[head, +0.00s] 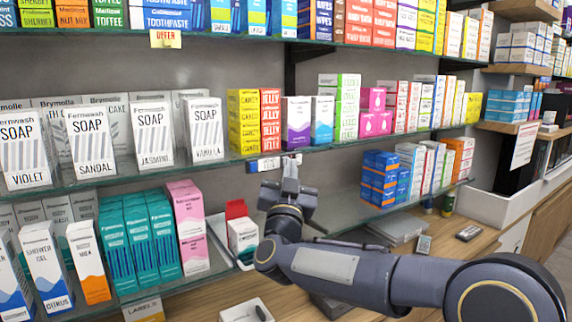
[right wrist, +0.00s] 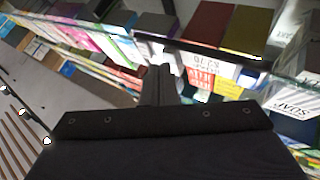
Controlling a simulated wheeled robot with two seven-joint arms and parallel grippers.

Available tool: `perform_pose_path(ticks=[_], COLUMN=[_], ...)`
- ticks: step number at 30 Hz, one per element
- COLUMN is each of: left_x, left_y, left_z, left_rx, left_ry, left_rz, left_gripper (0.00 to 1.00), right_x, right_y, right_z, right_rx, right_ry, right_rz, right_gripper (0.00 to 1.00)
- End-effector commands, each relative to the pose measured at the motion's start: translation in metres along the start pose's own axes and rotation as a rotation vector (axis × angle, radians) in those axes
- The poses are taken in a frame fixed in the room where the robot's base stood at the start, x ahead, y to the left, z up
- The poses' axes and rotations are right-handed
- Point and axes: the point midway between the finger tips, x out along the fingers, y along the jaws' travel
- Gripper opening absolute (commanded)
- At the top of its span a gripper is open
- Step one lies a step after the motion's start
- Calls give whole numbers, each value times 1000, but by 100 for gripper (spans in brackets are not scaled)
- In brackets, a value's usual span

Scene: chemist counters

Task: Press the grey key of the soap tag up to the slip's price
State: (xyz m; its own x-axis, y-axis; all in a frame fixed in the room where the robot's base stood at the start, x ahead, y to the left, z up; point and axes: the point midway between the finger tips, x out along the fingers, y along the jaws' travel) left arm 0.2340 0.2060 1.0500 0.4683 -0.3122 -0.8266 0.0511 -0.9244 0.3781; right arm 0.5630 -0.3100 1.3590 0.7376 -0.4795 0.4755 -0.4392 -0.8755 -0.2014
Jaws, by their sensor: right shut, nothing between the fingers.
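A small electronic price tag (head: 268,164), white with blue parts, sits on the middle shelf's front edge below the yellow candy and red jelly boxes. Its digits and any grey key are too small to read. My right gripper (head: 290,168) is shut and empty, pointing up, its tip at the tag's right end; whether it touches I cannot tell. In the right wrist view its closed fingers (right wrist: 160,85) point at the shelf edge. White Fernwash soap boxes (head: 90,143) stand left on that shelf. A white paper (head: 524,145) hangs at the right; its text is unreadable. My left gripper is out of view.
A yellow offer card (head: 166,39) hangs from the upper shelf. Teal and pink boxes (head: 187,228) fill the lower shelf at left. A wooden counter (head: 440,240) below carries small devices. The space in front of the middle shelf edge is free to the right.

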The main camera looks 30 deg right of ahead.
Motion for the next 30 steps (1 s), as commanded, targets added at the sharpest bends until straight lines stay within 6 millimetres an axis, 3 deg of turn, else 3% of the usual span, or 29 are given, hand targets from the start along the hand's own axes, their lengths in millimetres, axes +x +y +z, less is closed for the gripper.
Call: perform_pose_path(ticks=[16, 30], left_x=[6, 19], left_y=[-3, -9], left_z=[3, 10], left_rx=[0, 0], left_ry=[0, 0], left_rz=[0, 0], left_gripper=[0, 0], right_x=[-9, -39], right_y=[7, 29], right_z=[-6, -28], right_rx=[0, 0], right_ry=[2, 1], right_rz=[1, 1], right_gripper=[0, 0])
